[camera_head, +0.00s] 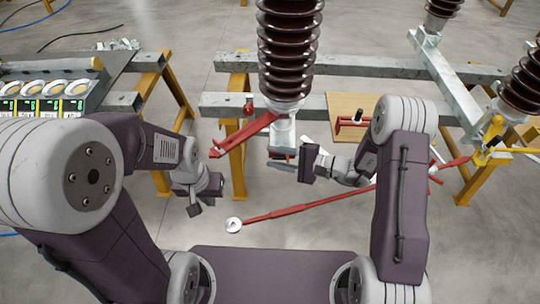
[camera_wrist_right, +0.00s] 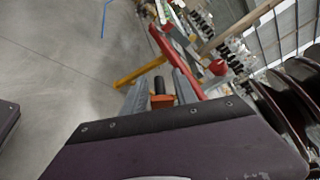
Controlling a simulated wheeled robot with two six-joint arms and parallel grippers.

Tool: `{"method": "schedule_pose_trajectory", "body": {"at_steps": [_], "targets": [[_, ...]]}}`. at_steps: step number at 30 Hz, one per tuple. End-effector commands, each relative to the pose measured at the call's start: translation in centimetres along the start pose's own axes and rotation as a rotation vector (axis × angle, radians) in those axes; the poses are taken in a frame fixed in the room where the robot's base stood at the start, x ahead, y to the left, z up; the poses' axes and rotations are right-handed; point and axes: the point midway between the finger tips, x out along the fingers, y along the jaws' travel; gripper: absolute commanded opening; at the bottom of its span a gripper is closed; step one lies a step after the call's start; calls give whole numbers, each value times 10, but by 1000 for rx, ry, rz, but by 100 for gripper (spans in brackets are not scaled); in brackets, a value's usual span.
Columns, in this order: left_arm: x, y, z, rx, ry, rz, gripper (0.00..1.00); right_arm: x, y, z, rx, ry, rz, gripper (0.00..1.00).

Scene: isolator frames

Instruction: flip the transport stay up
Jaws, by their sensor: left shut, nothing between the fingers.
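A red flat bar (camera_head: 245,133), which may be the transport stay, slants down-left from the base of the middle insulator in the head view. A red bar (camera_wrist_right: 178,55) also shows in the right wrist view, running along the steel frame. My right gripper (camera_head: 308,163) is just right of and below the insulator's base bracket (camera_head: 284,135), apart from the red bar; its finger gap cannot be made out. My left gripper (camera_head: 197,207) is shut and empty, low and left of the red bar, in front of the frame.
A long red rod (camera_head: 310,206) with a white end disc (camera_head: 233,225) stretches beneath my right arm. Steel beams on yellow trestles (camera_head: 237,150) carry brown insulators (camera_head: 288,50). A wooden board (camera_head: 352,103) holds a red clamp. A panel with displays (camera_head: 45,98) stands left.

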Motion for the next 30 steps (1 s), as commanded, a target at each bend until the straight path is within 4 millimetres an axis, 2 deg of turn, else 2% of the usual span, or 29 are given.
{"method": "schedule_pose_trajectory", "body": {"at_steps": [1, 5, 13, 14, 17, 30], "targets": [[0, 0, 0, 0, 0, 0, 0, 8, 1, 1, 0, -2, 2, 34], [0, 0, 0, 0, 0, 0, 0, 18, 0, 0, 1, -1, 0, 34], [0, 0, 0, 0, 0, 0, 0, 21, 0, 0, 1, 0, -1, 34], [0, 0, 0, 0, 0, 0, 0, 20, 0, 0, 1, 0, -1, 29], [0, 0, 0, 0, 0, 0, 0, 20, 0, 0, 1, 0, 0, 1], [0, 0, 0, 0, 0, 0, 0, 20, -1, 0, -1, 1, -2, 0]]}}
